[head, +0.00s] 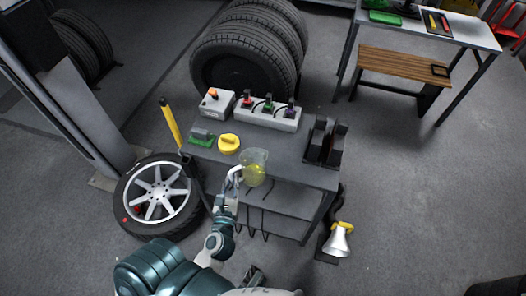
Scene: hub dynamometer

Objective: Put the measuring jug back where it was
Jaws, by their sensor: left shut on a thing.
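The measuring jug (254,168) is clear with a yellowish tint and stands upright at the front edge of the grey cart top (290,160). My left gripper (236,176) reaches up from below and is shut on the jug, at its left side. I cannot tell whether the jug's base touches the cart top or hangs just clear of it. A dark part low in the picture (253,276) looks like my right gripper, mostly hidden; its fingers cannot be made out.
On the cart are a yellow round object (229,143), a green-based block (201,138), a grey box (217,103), a strip with coloured knobs (267,112) and a dark rack (326,142). A wheel (157,192) lies left, tyres (248,55) behind, a work lamp (338,240) right.

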